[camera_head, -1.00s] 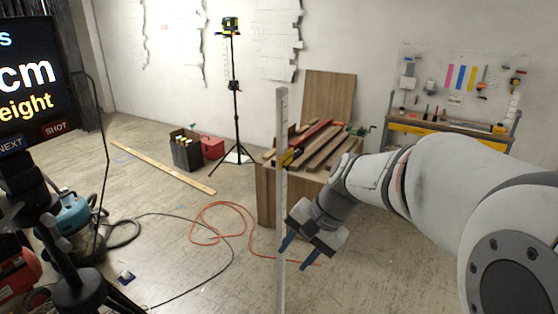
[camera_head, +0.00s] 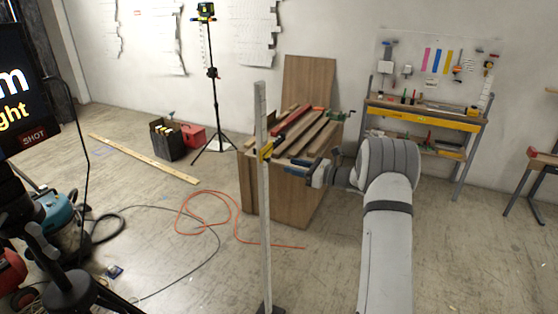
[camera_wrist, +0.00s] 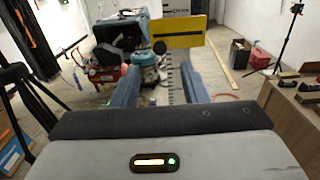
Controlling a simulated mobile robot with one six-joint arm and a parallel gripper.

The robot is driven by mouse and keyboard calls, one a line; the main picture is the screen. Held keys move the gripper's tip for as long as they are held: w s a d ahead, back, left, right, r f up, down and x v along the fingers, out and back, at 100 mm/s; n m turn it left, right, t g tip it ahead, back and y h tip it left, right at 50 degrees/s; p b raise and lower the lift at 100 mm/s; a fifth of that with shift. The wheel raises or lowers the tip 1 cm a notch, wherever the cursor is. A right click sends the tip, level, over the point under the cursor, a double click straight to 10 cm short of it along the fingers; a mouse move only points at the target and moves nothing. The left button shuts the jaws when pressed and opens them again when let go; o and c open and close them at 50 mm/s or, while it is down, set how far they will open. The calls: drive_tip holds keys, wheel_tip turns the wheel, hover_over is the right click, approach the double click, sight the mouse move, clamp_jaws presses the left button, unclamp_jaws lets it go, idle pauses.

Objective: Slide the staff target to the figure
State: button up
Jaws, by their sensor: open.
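The staff (camera_head: 264,215) stands upright on the floor in the head view, white with fine markings. Its target (camera_head: 265,152), a small yellow piece, sits on it in the upper part. My gripper (camera_head: 288,166) is just right of the staff at about the target's height, blue fingers pointing left towards it. In the wrist view the yellow target plate (camera_wrist: 174,36) shows ahead, above and between my two open fingers (camera_wrist: 160,82), nearer the right finger. Nothing is gripped. The figure may be on the black screen (camera_head: 22,85), which is cut off at the left edge.
A wooden box (camera_head: 290,195) with planks on top stands close behind the staff and my gripper. A tripod (camera_head: 214,100) stands at the back wall. A workbench (camera_head: 425,118) is at right. An orange cable (camera_head: 215,195) lies on the floor. The right floor is mostly clear.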

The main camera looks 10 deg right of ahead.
sight(270, 160)
drive_tip(key=p+x, duration=0.2)
drive_tip(key=x, duration=0.5)
drive_tip(key=shift+w+a, duration=0.1)
drive_tip(key=shift+a, duration=0.15)
clamp_jaws()
drive_tip(key=shift+r, duration=0.1)
